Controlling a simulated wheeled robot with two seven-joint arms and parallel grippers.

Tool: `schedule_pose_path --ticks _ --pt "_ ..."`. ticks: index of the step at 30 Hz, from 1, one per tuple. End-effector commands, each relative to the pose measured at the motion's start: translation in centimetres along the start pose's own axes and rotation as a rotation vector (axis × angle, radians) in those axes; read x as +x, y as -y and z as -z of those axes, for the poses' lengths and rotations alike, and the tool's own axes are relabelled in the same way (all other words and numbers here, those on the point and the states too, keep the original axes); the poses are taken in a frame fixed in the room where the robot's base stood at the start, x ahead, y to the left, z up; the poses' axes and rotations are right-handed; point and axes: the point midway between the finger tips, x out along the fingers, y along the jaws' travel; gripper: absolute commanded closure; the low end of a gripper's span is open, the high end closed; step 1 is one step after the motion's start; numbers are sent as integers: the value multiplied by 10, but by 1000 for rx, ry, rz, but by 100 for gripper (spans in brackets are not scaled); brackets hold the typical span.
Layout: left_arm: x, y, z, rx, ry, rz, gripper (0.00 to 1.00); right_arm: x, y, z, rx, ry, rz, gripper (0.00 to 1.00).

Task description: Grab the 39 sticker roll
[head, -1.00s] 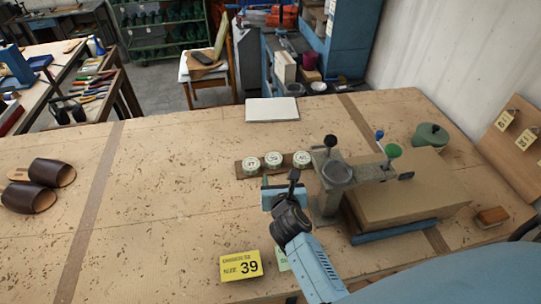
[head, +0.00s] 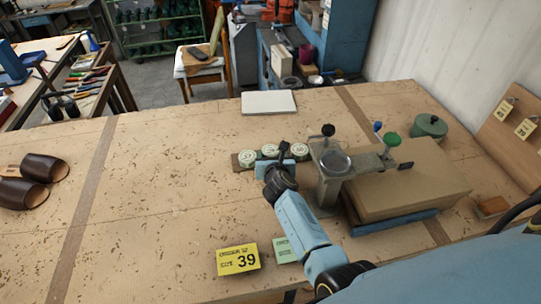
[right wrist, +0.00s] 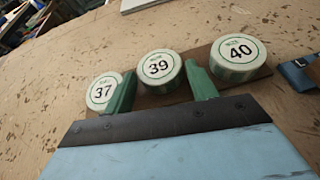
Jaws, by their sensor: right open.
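The 39 sticker roll (right wrist: 159,66) is a round white-and-green roll, the middle one of three on a dark wooden strip (right wrist: 150,100). In the head view it is the middle roll (head: 270,151). The 37 roll (right wrist: 103,91) is to its left and the 40 roll (right wrist: 238,57) to its right. My right gripper (right wrist: 160,72) is open, with its green fingertips on either side of the 39 roll's near part. Whether they touch it I cannot tell. In the head view my right gripper (head: 274,163) is just in front of the rolls. My left gripper is not in view.
A grey press (head: 333,165) and a brown block (head: 410,185) stand right of the rolls. A yellow size 39 card (head: 238,260) and a green card (head: 285,250) lie near the front. Brown sandals (head: 40,170) lie at left. The table's middle left is clear.

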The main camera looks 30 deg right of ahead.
Motion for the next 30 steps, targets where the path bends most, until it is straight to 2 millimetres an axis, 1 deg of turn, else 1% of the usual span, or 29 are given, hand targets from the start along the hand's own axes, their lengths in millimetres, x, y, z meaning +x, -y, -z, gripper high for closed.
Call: schedule_pose_path --ticks 1,4,12,18,19,26,30 --pt "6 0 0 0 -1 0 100 8 0 2 -1 1 0 43" --pt "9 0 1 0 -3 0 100 15 0 1 0 1 0 43" --pt "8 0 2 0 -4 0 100 16 0 0 0 0 0 43" --pt "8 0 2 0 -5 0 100 16 0 0 0 0 0 69" --pt "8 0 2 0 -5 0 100 16 0 0 0 1 -1 72" --pt "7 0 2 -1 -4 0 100 15 0 -2 0 1 -1 72" --pt "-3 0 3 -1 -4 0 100 11 0 -14 -1 3 0 72"
